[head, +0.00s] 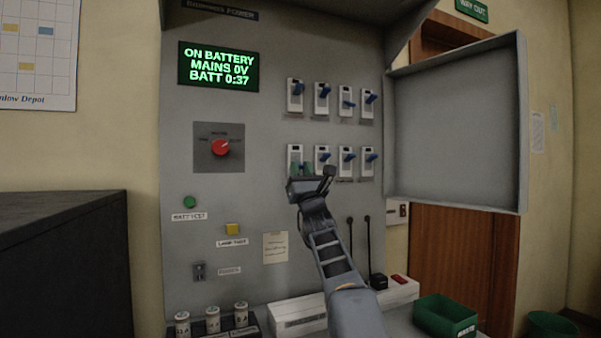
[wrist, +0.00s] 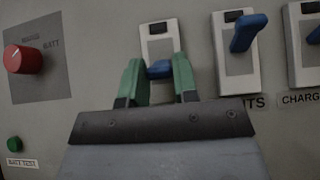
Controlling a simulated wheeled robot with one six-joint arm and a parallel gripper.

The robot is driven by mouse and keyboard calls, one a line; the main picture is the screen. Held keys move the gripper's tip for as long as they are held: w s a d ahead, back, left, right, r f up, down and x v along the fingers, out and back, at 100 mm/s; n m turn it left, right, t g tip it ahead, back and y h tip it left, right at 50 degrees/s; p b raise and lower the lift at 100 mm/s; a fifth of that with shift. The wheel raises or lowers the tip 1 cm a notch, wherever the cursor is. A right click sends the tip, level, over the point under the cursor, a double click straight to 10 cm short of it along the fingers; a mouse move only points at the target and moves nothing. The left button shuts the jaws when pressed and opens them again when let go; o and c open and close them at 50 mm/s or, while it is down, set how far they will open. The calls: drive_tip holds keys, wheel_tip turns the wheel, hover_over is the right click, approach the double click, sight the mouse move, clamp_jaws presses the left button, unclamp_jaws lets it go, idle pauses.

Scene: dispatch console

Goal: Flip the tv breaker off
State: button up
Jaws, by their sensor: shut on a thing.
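My gripper (head: 303,170) is at the leftmost breaker of the lower row on the grey panel. In the wrist view its green fingers (wrist: 160,78) are shut on that breaker's blue lever (wrist: 159,69), one finger on each side. The lever sits low on its white plate (wrist: 159,43), lower than the raised lever on the breaker beside it (wrist: 248,32). The held breaker's label is hidden behind my gripper, so I cannot read whether it says tv. Other breakers' labels are too small to read in the head view.
A green display (head: 218,65) reads ON BATTERY, MAINS 0V, BATT 0:37. A red rotary knob (head: 220,147) is left of the breakers. An open cover door (head: 455,125) stands at the right. A green bin (head: 445,317) and white boxes are below.

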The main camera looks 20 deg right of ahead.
drive_tip(key=o, duration=0.9)
drive_tip(key=b+v, duration=0.8)
drive_tip(key=v, duration=0.5)
drive_tip(key=shift+s+f, duration=0.25)
drive_tip(key=shift+f, duration=0.05)
